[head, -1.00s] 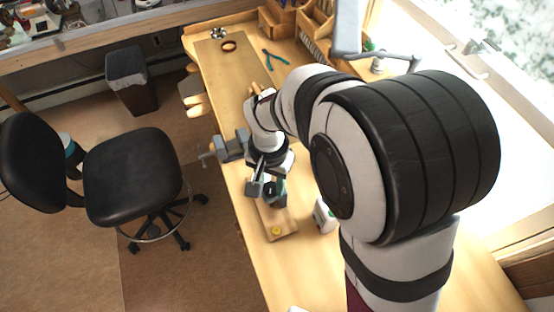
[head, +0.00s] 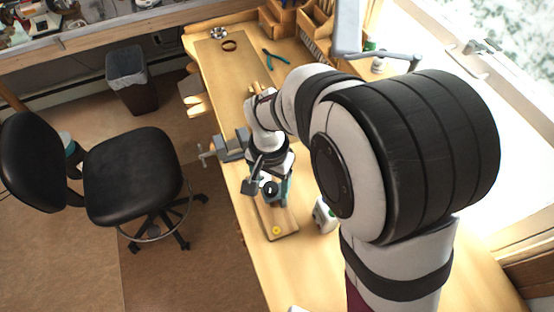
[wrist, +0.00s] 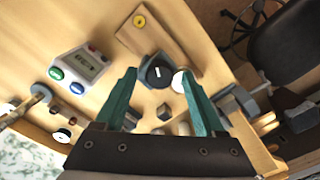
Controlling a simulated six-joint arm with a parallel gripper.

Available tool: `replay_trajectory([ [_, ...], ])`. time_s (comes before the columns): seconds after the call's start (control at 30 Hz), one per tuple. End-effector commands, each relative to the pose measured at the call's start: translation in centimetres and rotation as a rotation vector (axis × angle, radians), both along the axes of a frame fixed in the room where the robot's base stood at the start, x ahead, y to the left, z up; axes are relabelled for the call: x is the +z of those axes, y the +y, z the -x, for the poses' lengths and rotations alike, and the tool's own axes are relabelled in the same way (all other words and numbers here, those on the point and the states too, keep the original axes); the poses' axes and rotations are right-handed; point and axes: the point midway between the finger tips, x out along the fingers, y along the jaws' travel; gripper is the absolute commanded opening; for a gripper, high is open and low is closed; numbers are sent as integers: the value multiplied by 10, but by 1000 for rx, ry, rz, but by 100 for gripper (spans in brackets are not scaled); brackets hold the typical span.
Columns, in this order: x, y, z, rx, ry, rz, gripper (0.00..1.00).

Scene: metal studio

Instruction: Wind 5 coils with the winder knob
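The winder stands on a wooden base board (head: 284,226), which also shows in the wrist view (wrist: 160,38). Its black round disc (wrist: 157,71) with a white mark lies between my fingertips in the wrist view. A white round piece (wrist: 180,81), perhaps the knob, is beside the disc, close to the right finger; I cannot tell if they touch. A yellow round piece (head: 276,231) sits at the board's near end. My gripper (wrist: 158,76) has two green fingers set well apart, around the disc area. In the head view my gripper (head: 268,182) partly hides the winder.
A white counter box (wrist: 85,66) with green and blue buttons stands beside the board. A grey vise (head: 231,148) is on the bench edge. Pliers (head: 275,58) and a dark ring (head: 229,45) lie at the far end.

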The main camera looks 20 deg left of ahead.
Motion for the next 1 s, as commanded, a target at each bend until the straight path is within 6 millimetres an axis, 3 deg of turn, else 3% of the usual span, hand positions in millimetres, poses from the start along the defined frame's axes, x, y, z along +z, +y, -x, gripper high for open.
replay_trajectory([
  [0.23, 2, 0, 0, 0, 0, 0, 71],
  [0.33, 14, 0, 0, -1, -1, -2, 71],
  [0.7, 124, 1, 0, -1, -3, -4, 71],
  [0.83, 148, 0, 0, 0, -2, -1, 71],
  [1.0, 158, 0, 0, -1, 0, 0, 71],
])
